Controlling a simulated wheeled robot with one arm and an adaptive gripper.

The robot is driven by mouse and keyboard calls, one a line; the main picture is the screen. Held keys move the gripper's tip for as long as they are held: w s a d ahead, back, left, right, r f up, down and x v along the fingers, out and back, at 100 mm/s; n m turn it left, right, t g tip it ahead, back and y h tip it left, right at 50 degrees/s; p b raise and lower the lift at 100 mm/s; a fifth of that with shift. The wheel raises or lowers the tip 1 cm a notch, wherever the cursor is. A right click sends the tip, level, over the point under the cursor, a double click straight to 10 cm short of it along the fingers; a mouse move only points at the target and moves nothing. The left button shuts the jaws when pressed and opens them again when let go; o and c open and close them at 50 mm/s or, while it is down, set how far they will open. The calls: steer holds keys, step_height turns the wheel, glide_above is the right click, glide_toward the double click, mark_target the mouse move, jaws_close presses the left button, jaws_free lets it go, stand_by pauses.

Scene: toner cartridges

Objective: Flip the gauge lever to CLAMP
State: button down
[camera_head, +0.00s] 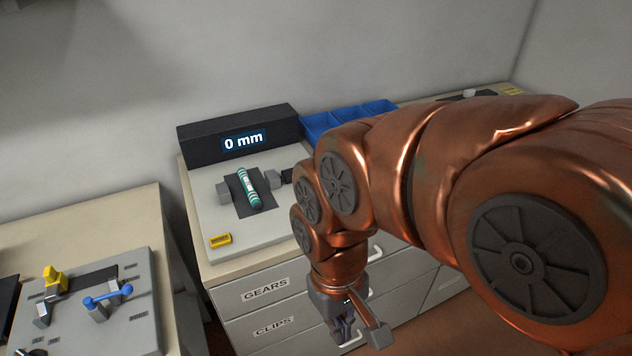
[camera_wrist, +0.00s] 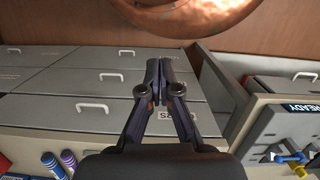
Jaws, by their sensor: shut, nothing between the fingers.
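The gauge (camera_head: 240,136) is a black box reading "0 mm" at the back of a pale plate on the drawer cabinet. A teal-and-white striped roller (camera_head: 248,188) lies on a dark pad in front of it, between a grey block (camera_head: 223,192) at left and another grey block (camera_head: 272,180) at right. I cannot make out a lever or a CLAMP mark; my arm hides the plate's right side. My gripper (camera_head: 345,330) hangs low in front of the drawers, away from the gauge. In the wrist view my gripper (camera_wrist: 165,75) is shut and empty.
A small yellow piece (camera_head: 220,240) sits at the plate's front left. Blue bins (camera_head: 350,117) stand behind my arm. A lower table at left carries a grey fixture (camera_head: 130,318) with a blue handle (camera_head: 107,296) and a yellow part (camera_head: 54,279). Drawer handles (camera_head: 375,253) stick out near my gripper.

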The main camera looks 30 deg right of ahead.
stand_by(0.3)
steer(key=w+d+r+m+y, duration=0.2)
steer(key=w+r+m, duration=0.1)
steer(key=w, duration=0.4)
steer(key=w+d+r+m+y+p, duration=0.1)
steer(key=w+d+r+m, duration=0.2)
steer(key=w, duration=0.5)
steer(key=w+d+r+m+y, duration=0.1)
steer(key=w+r+m+y, duration=0.1)
steer(key=w+r+m, duration=0.35)
steer(key=w+d+f+m+t, duration=0.1)
steer(key=w+d+m, duration=0.1)
steer(key=d, duration=0.6)
steer(key=w+d+f+m+t+y+p, duration=0.1)
steer(key=d+m, duration=0.3)
steer(key=d, duration=0.5)
steer(key=w+d+f+m+t+y, duration=0.1)
steer(key=w+d+f+m+t, duration=0.1)
steer(key=d, duration=0.6)
steer(key=shift+w+d+f+m, duration=0.3)
steer(key=shift+w+m, duration=0.45)
steer(key=shift+m, duration=0.1)
steer(key=shift+a+f+y, duration=0.1)
steer(key=shift+y, duration=0.2)
